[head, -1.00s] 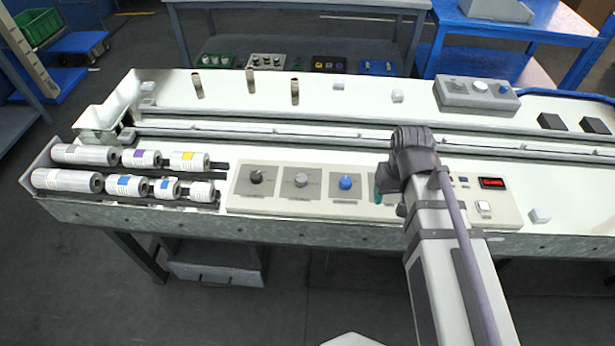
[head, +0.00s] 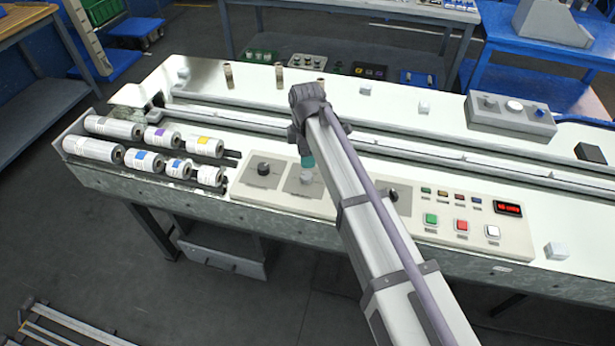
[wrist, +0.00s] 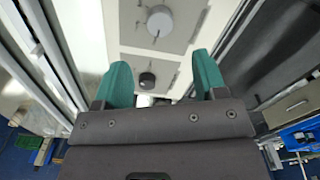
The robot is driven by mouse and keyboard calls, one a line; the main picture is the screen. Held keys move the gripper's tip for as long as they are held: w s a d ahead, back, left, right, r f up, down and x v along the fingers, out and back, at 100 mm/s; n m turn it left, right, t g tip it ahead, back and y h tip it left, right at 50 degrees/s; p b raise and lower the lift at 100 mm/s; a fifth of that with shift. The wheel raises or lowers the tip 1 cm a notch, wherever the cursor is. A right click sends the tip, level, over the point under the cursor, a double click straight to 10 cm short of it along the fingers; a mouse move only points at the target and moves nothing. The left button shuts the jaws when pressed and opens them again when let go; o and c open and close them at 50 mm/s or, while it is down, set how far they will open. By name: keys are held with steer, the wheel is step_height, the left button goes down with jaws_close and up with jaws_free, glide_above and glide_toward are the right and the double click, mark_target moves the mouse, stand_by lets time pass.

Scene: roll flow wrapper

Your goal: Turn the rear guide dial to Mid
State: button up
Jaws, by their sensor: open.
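The front panel (head: 285,203) carries a row of dials, with labels too small to read; I cannot tell which is the rear guide dial. A black dial (head: 263,169) is at the left, and it also shows in the wrist view (wrist: 147,80). A light grey dial (head: 306,178) is to its right, and it shows at the top of the wrist view (wrist: 160,22). Another dark dial (head: 391,194) is right of my arm. My arm hides the panel between. My gripper (wrist: 161,60) is open and empty, with teal fingers, above the panel near the grey dial (head: 307,161).
Several film rolls (head: 150,164) lie left of the panel. Coloured buttons and a red display (head: 508,208) are at its right. A control box (head: 510,115) with knobs stands at the back right. Upright brown posts (head: 279,75) stand along the rear deck.

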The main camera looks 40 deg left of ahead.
mark_target(306, 175)
step_height(306, 175, down, 10)
steer(key=b, duration=0.8)
steer(key=shift+r, duration=0.25)
steer(key=shift+c, duration=0.4)
steer(key=c, duration=0.8)
steer(key=shift+c, duration=0.2)
